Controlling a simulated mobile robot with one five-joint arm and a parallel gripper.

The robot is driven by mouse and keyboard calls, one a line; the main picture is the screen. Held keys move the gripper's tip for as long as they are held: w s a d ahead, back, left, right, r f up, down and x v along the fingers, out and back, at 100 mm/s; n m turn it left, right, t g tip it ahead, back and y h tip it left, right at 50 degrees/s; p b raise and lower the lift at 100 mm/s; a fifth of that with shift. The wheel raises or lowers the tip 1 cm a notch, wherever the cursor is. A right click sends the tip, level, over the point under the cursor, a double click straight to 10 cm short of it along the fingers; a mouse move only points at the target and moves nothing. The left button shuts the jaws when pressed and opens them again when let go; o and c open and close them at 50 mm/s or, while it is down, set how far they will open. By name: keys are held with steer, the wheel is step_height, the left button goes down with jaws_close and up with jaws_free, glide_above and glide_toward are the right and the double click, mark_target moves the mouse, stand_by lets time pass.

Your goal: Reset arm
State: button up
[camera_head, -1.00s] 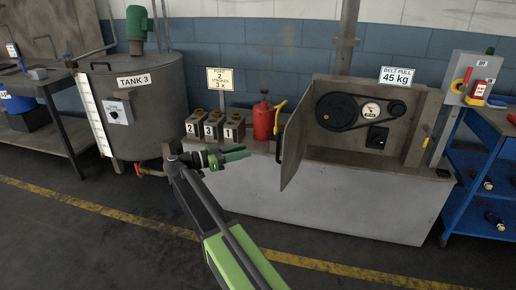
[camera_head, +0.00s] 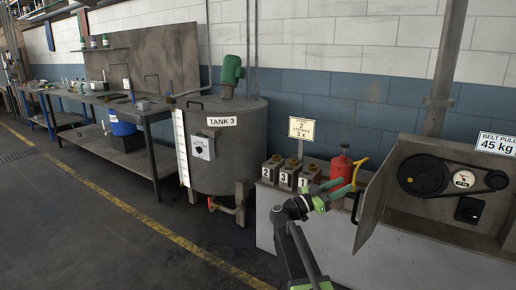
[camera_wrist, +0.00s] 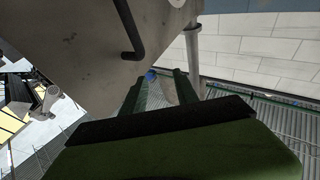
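My gripper (camera_head: 332,194) is at the end of my raised arm, in front of the low cabinet's ledge in the head view. It overlaps the lower part of the red can (camera_head: 341,168) in the picture; I see no contact. In the wrist view, my gripper's two green fingers (camera_wrist: 160,84) stand apart with an open gap and hold nothing that I can see. A grey metal panel with a black handle (camera_wrist: 131,32) shows close by, above left of the fingers. A small blue thing (camera_wrist: 151,75) shows beyond them.
An open cabinet door (camera_head: 371,207) juts out right of my gripper, beside the belt drive (camera_head: 428,175). Numbered pots (camera_head: 288,175) stand on the ledge to the left. Tank 3 (camera_head: 250,135) and a workbench (camera_head: 151,112) stand further left. The floor at left is clear.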

steer(key=w+a+n+t+y, duration=0.7)
steer(key=a+n+t+y, duration=0.2)
steer(key=n+t+y, duration=0.55)
steer(key=s+a+f+n+g+y, duration=0.2)
steer(key=a+f+n+g+y, duration=0.25)
steer(key=a+f+y, duration=0.4)
steer(key=s+d+f+g+h, duration=0.1)
steer(key=s+f+g, duration=0.9)
steer(key=s+f, duration=0.75)
steer(key=s+d+f+m+g+h, duration=0.1)
steer(key=s+d+f+m+g, duration=0.15)
steer(key=s, duration=0.35)
steer(key=s+d+f+m+g+h, duration=0.1)
steer(key=s+f+m+g, duration=0.1)
steer(key=s+g, duration=0.25)
step_height(320, 180, up, 25)
steer(key=p, duration=2.5)
steer(key=shift+a+t, duration=0.25)
steer(key=shift+t, duration=0.15)
steer(key=shift+s, duration=0.1)
